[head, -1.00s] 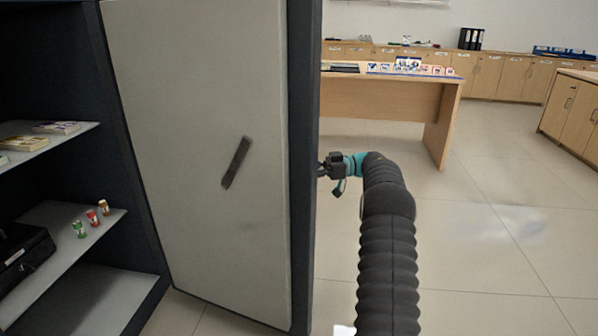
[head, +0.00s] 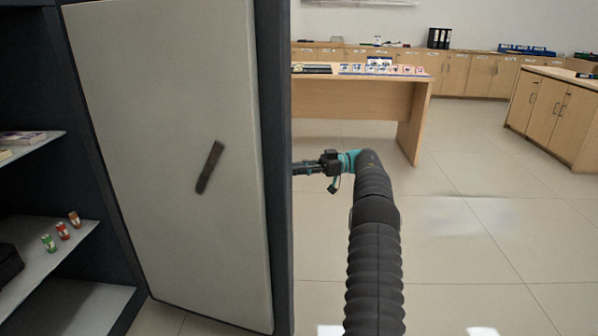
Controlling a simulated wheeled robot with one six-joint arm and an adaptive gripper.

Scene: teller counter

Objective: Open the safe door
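The safe door (head: 180,150) stands wide open on the left, its pale inner face with a dark slanted bar turned towards me. Its dark thick edge (head: 275,150) runs top to bottom. The safe's inside (head: 70,310) shows at the far left, with shelves. My gripper (head: 300,168) is at the right of the door edge, pointing left, and its tips are at or behind that edge. The outer face of the door and any handle are hidden. I cannot tell whether the fingers are open or shut, or touch the door.
Shelves hold banknote bundles (head: 22,138), several small coloured rolls (head: 62,231) and a black box (head: 8,264). A wooden desk (head: 360,98) stands behind my gripper. Cabinets (head: 480,75) line the back wall; another cabinet (head: 555,115) is at right. The tiled floor (head: 480,240) is clear.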

